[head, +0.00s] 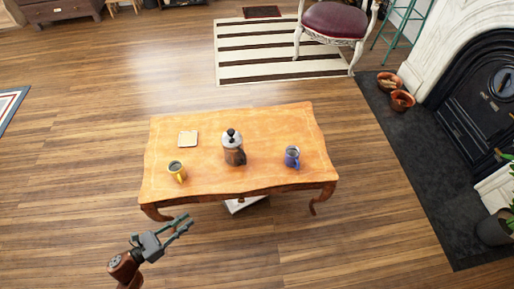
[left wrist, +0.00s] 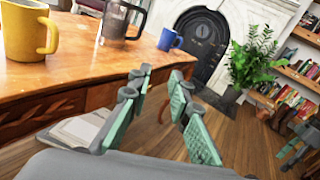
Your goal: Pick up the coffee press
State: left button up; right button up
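The coffee press (head: 233,148) stands upright near the middle of the wooden table, with a silver upper part, a black knob on top and a brown lower part. Its lower part and dark handle also show in the left wrist view (left wrist: 118,22), where its top is cut off. My left gripper (head: 184,225) is open and empty. It is in front of the table's near edge, at the left, apart from the press. Its green-padded fingers show in the left wrist view (left wrist: 168,95).
A yellow mug (head: 176,170) stands left of the press and a blue mug (head: 292,157) right of it. A white object (head: 243,204) lies on the floor under the table's front edge. The surrounding floor is mostly clear.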

aim_at(235, 155)
jog(key=z, duration=2.3)
jog(key=i, duration=0.8)
jog(key=u, duration=2.45)
jog(key=i, duration=0.5)
jog(key=u, duration=0.05)
